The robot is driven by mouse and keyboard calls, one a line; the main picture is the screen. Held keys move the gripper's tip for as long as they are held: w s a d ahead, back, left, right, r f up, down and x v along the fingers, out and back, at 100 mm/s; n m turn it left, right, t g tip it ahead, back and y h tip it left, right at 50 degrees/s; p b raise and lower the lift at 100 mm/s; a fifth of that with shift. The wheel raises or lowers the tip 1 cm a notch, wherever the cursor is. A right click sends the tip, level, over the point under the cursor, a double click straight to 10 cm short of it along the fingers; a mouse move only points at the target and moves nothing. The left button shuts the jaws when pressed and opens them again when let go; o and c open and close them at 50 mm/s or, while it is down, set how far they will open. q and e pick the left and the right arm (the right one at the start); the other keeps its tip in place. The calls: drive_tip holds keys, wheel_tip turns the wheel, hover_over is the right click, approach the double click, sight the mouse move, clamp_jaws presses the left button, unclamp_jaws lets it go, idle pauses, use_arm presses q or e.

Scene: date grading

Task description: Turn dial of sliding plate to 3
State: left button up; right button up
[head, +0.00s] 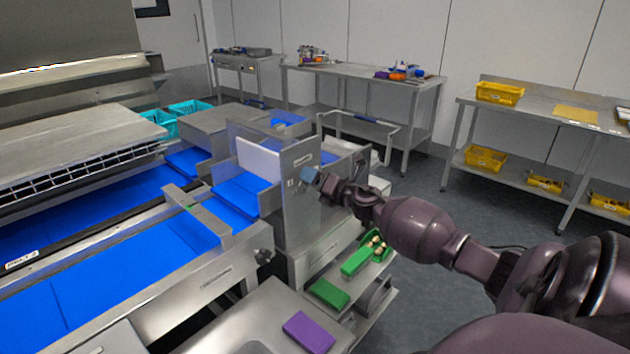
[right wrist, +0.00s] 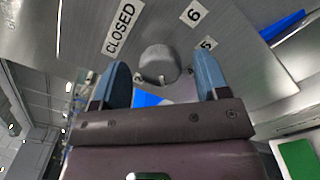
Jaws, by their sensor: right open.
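The dial (right wrist: 158,62) is a round grey knob on a brushed-metal panel (head: 298,220). In the right wrist view the labels "CLOSED" (right wrist: 122,28), "6" (right wrist: 195,12) and "5" (right wrist: 207,44) stand around it. A small dark mark shows on the knob's lower part in that view. No 3 is visible. My right gripper (head: 312,178) is at the panel in the head view. It is open, and its blue fingers (right wrist: 163,78) stand on either side of the knob with gaps. The gripper hides the dial in the head view. My left gripper is not in view.
Blue conveyor belts (head: 110,310) run at the left. Below the panel are a green block (head: 328,293), a green tray (head: 358,262) and a purple block (head: 308,332). Tables with yellow crates (head: 500,93) stand at the back right. The floor between is clear.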

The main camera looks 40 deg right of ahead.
drive_tip(key=s, duration=1)
drive_tip(key=shift+s+d, duration=0.35)
drive_tip(key=shift+d, duration=0.1)
